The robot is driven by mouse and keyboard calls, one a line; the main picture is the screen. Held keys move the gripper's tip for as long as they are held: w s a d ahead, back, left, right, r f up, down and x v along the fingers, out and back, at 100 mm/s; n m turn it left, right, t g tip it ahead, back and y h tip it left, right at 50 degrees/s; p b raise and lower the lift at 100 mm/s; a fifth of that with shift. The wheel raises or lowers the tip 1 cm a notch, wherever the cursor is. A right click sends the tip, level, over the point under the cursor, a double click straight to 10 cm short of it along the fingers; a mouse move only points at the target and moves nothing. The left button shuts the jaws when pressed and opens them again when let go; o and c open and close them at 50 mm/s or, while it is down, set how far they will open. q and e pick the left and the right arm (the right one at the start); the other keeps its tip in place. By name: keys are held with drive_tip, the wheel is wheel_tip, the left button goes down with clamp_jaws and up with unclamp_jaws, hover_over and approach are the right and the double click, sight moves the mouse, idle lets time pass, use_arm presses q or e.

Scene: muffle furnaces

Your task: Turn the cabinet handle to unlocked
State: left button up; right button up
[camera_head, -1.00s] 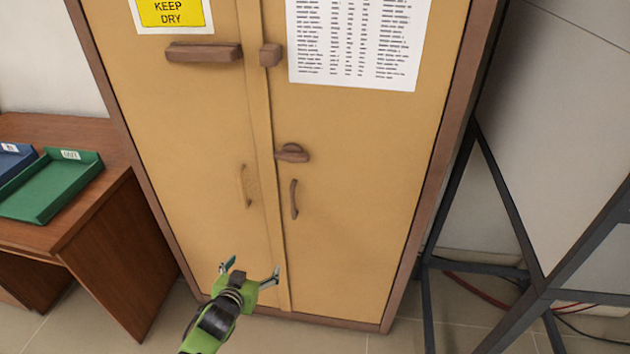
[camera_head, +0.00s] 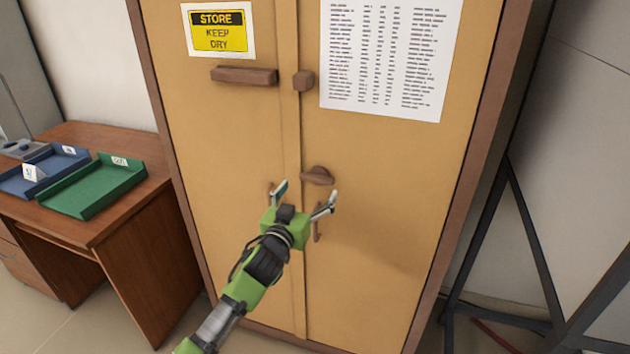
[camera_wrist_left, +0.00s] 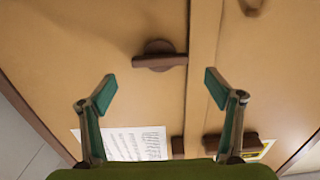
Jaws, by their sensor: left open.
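The tan two-door cabinet (camera_head: 400,200) fills the middle of the head view. Its brown turn handle (camera_head: 317,175), a bar on a round base, lies roughly crosswise on the right door near the seam. It also shows in the left wrist view (camera_wrist_left: 160,56), ahead of the fingers. My left gripper (camera_head: 306,191) is open and empty. In the head view its fingertips appear just below the handle; in the left wrist view (camera_wrist_left: 160,88) the handle lies beyond them, between their lines. No contact shows. My right gripper is in neither view.
A brown bar (camera_head: 244,76) and a small block (camera_head: 303,81) sit higher on the doors. A slim pull (camera_head: 318,222) is partly hidden behind my gripper. A wooden desk (camera_head: 120,215) with a green tray (camera_head: 93,187) stands left. A dark metal frame (camera_head: 485,225) stands right.

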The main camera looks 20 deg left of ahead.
sight(315, 180)
use_arm(q)
drive_tip(key=shift+w, duration=2.75)
drive_tip(key=c, duration=1.1)
